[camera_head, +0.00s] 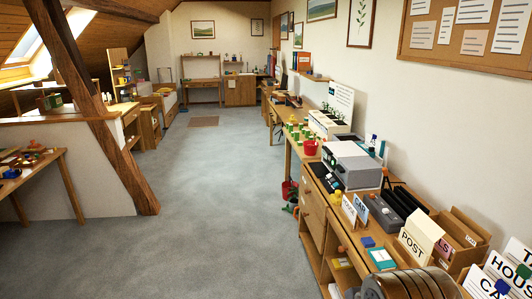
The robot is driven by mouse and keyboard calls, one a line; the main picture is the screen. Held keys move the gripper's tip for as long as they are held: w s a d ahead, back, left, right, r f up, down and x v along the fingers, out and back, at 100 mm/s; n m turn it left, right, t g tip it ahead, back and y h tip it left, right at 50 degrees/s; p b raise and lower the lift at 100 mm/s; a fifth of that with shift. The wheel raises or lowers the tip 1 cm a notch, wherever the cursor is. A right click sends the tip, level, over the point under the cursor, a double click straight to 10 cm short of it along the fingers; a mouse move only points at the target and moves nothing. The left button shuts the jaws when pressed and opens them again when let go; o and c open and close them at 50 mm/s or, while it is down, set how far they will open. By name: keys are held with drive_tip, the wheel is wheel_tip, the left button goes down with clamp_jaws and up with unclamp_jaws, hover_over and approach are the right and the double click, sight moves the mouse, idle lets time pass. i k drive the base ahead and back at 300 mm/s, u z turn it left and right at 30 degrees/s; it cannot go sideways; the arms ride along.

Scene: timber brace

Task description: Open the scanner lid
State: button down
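A boxy grey-and-white machine (352,168), which looks like the scanner, stands on the wooden cabinet along the right wall. Its pale flat top (350,151) looks like the lid and lies down, with no gap that I can make out. Small dark controls show on its near left side. My gripper is not in view, so I cannot tell how it stands.
A dark grey device (395,208), card boxes (465,232) and cards such as the POST sign (412,246) crowd the worktop nearer me. A ribbed brown object (412,284) is at the bottom right. A red pot (310,148) stands beyond the machine. The grey floor (225,190) is open; a slanted timber post (100,110) stands left.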

sight(348, 149)
drive_tip(key=u, duration=0.15)
drive_tip(key=i, duration=1.45)
drive_tip(key=u, duration=0.25)
drive_tip(key=i, duration=2.5)
drive_tip(key=u, duration=0.05)
